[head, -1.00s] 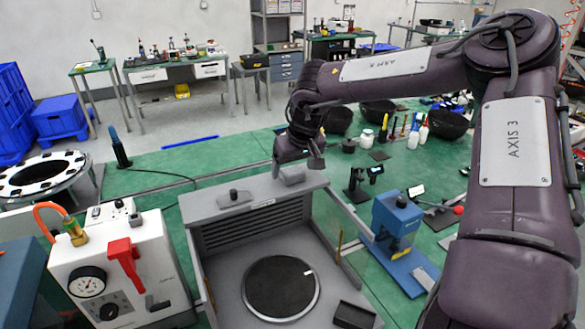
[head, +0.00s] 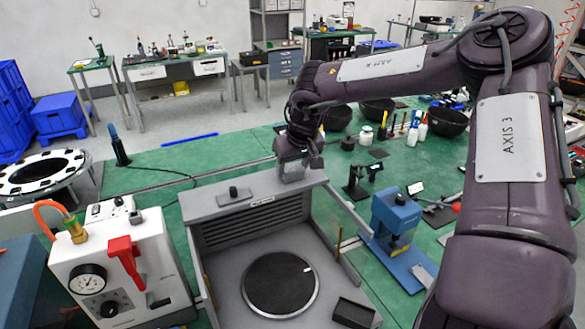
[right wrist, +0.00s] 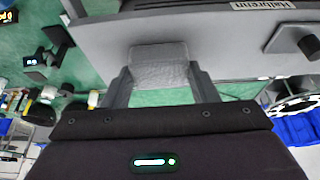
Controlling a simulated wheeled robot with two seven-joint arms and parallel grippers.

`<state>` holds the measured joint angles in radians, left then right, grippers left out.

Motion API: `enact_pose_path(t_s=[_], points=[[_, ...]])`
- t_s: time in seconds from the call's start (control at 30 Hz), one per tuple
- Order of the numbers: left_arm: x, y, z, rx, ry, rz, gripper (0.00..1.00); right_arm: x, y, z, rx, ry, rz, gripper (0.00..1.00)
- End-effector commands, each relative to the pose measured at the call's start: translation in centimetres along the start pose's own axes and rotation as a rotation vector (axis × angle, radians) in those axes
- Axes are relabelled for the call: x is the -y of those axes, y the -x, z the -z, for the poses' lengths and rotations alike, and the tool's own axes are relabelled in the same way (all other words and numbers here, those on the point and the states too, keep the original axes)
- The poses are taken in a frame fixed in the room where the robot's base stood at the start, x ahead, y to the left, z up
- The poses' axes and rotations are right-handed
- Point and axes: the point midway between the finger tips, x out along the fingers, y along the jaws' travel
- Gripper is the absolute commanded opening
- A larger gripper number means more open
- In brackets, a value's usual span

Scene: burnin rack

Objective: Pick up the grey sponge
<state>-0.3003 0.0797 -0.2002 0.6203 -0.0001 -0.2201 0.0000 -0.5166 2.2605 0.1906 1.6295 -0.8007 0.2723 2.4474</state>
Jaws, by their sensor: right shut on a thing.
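The grey sponge (right wrist: 158,68) is a small block with a woven-looking surface, seen in the right wrist view between the two fingers of my right gripper (right wrist: 160,82). The right gripper is shut on it. In the head view the sponge (head: 292,176) shows below my right gripper (head: 292,162), at the right part of the top ledge of the grey open chamber (head: 245,207). I cannot tell if it still touches the ledge. My left gripper is not in view.
A dark knob (head: 233,191) stands on the ledge left of the sponge. A white gauge unit (head: 120,262) with a red lever stands at left. A blue press (head: 397,215) stands right of the chamber. Black bowls (head: 378,110) and bottles lie behind on the green bench.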

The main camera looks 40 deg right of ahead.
Motion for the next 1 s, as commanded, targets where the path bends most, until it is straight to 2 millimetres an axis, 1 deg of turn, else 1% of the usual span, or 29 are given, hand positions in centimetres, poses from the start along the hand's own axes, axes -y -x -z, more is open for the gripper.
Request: enact_pose_path(t_s=[0.17,0.27,0.37,0.5,0.7,0.83,1.0], points=[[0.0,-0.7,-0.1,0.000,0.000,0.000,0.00,0.1,1.2,0.7,-0.005,0.001,0.001,0.32],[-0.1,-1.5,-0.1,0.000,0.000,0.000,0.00,0.1,2.8,1.3,-0.008,-0.002,0.002,0.32],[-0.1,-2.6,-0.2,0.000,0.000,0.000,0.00,0.1,5.2,2.3,-0.010,-0.001,0.001,0.32],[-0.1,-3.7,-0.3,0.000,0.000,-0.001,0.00,0.0,9.3,4.0,-0.010,-0.001,-0.003,0.32],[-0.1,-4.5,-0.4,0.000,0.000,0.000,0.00,0.0,14.3,6.0,-0.005,-0.002,-0.004,0.32],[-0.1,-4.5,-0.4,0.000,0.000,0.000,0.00,0.0,16.6,6.9,-0.004,-0.001,-0.002,0.32],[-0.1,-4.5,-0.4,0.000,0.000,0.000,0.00,0.0,18.1,7.5,-0.002,-0.001,-0.001,0.32]])
